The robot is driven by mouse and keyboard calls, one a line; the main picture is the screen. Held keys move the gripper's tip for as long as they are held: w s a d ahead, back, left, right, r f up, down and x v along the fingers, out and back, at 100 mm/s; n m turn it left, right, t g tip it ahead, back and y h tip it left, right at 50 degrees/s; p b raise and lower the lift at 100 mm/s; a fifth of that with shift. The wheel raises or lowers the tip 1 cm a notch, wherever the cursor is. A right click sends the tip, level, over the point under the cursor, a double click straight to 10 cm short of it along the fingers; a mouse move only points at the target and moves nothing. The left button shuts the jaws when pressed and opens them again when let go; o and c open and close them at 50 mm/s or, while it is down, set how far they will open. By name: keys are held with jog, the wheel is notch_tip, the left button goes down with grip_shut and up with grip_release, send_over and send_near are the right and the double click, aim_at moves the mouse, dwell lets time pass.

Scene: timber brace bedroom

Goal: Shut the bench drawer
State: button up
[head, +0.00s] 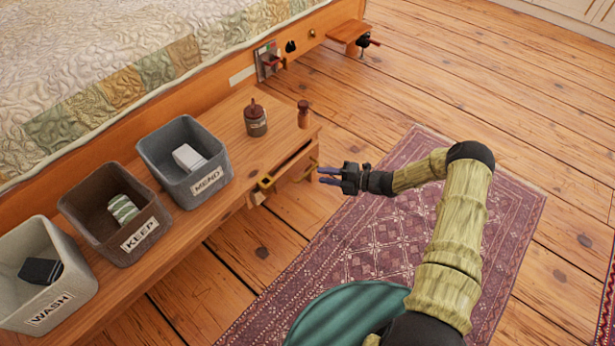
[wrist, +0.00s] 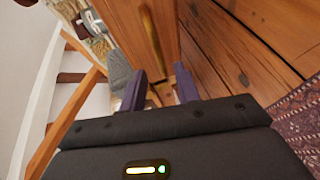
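The bench (head: 222,187) runs along the bed's side. Under its top at the right end is the drawer (head: 287,172), with a dark gap above its front, so it looks slightly out; how far I cannot tell. A brass handle (head: 313,169) is on the front. In the wrist view the handle (wrist: 152,40) is a long bar on a wooden panel. My gripper (head: 329,175) is just right of the handle in the head view. In the wrist view my gripper (wrist: 160,88) is open, its purple fingers apart with nothing clearly between them. Contact with the handle cannot be told.
On the bench stand bins marked WASH (head: 75,300), KEEP (head: 150,247) and MEND (head: 222,190), each holding something. A brown jar (head: 255,122) and a small wooden peg (head: 303,115) stand near the drawer end. A purple rug (head: 370,235) lies on the clear floor before it.

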aim_at(309, 173)
jog(key=b+x, duration=0.2)
jog(key=x, duration=0.4)
jog(key=shift+a, duration=0.3)
jog(key=shift+c, duration=0.2)
grip_shut()
